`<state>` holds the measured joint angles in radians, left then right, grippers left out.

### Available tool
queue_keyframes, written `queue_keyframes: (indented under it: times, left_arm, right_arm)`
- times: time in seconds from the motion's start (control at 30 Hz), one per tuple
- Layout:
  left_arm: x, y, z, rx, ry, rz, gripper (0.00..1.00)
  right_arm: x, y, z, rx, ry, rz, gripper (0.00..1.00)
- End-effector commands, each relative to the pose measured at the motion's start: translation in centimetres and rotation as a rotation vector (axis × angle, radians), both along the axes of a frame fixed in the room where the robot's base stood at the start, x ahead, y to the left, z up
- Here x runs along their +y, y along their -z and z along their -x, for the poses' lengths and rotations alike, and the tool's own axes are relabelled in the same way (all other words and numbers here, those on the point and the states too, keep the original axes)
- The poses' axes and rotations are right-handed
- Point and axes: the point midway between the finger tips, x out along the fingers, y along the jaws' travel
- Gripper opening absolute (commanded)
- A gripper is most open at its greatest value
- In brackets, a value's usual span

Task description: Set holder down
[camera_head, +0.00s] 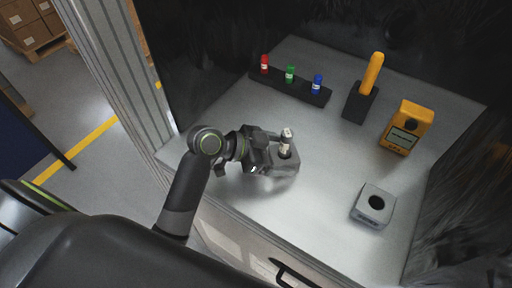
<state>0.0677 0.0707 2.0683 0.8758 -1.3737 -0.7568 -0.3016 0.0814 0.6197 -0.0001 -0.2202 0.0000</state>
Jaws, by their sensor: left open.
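The holder is a grey block (290,167) on the table (312,215), near its left side. A small light cylinder with a pale top (286,138) stands upright at it, beside a dark hole in its top. My left gripper (262,165) is open right against the holder's left side in this view and hides part of it. Whether the fingers touch the holder cannot be told. My right gripper is not in view.
A dark rack (291,87) holds red, green and blue vials at the back. A yellow-handled tool stands in a black block (359,104). A yellow meter (400,128) stands at right. A grey block with a round hole (374,204) lies front right. The table's middle is clear.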

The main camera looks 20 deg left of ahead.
Motion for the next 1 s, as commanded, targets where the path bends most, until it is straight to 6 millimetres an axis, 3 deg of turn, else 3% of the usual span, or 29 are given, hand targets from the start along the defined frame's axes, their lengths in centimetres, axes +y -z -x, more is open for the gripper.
queue_keyframes:
  times: [0.6, 1.0]
  left_arm:
    - [6.0, -3.7, 4.0, -0.001, 0.001, -0.006, 0.83]
    - [7.6, -5.0, 5.2, 0.001, 0.002, -0.001, 0.83]
  right_arm:
    - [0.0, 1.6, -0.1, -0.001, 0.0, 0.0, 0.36]
    - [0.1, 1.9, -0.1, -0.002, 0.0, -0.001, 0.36]
